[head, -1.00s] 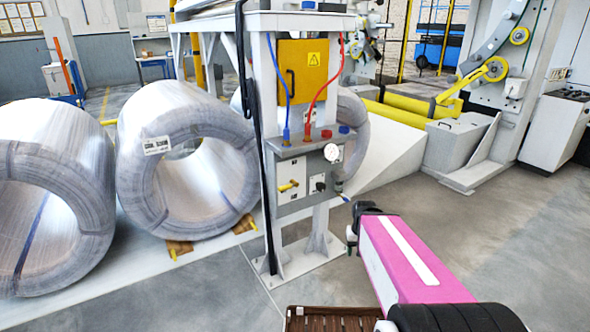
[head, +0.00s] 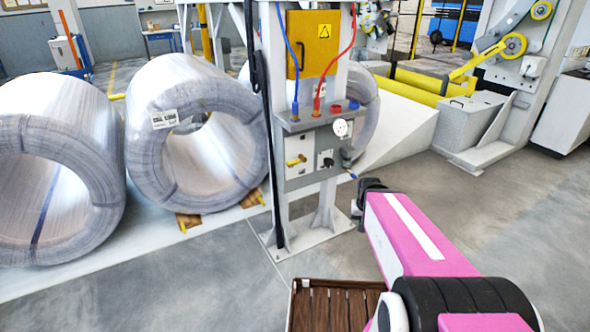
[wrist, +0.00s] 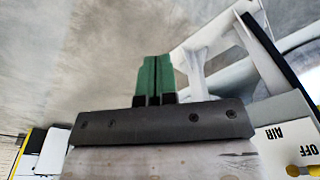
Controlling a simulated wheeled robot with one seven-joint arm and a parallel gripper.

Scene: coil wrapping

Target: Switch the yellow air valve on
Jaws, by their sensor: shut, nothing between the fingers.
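The yellow air valve (head: 296,161) is on a white plate at the left of the grey control panel (head: 330,176). Its handle looks roughly horizontal in the head view. In the wrist view the yellow valve (wrist: 299,171) shows at the lower right corner, partly cut off, beside upside-down "AIR" and "OFF" lettering. My gripper (wrist: 153,76) has green fingers pressed together, empty. In the head view my gripper (head: 355,208) is small and partly hidden by my wrist, to the right of the panel and lower than the valve, not touching it.
A black knob (head: 326,159), a gauge (head: 341,128) and blue and red hoses (head: 320,88) are close to the valve. A black upright bar (head: 267,150) stands just left of the panel. Large wire coils (head: 192,135) lie farther left. Floor at right is open.

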